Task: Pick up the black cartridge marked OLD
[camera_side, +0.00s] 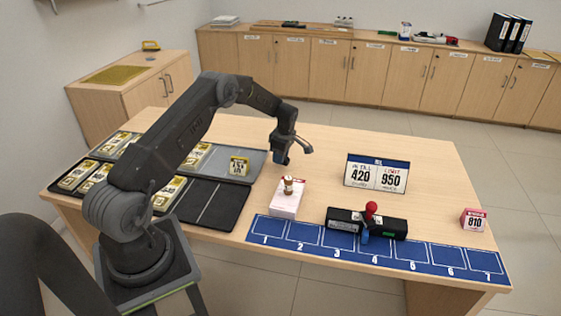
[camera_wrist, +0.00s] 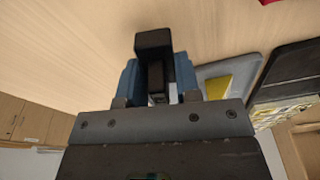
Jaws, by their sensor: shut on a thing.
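The label text is too small to read. A red knob (camera_side: 371,208) and a blue part (camera_side: 365,236) stand at its middle.
A blue numbered strip (camera_side: 470,262) runs along the front edge. A white-pink box (camera_side: 286,207) with a small stamp-like thing on it, a 420/950 sign (camera_side: 377,174) and an 810 block (camera_side: 473,219) stand nearby. Dark trays (camera_side: 228,212) with yellow-edged packs lie left.

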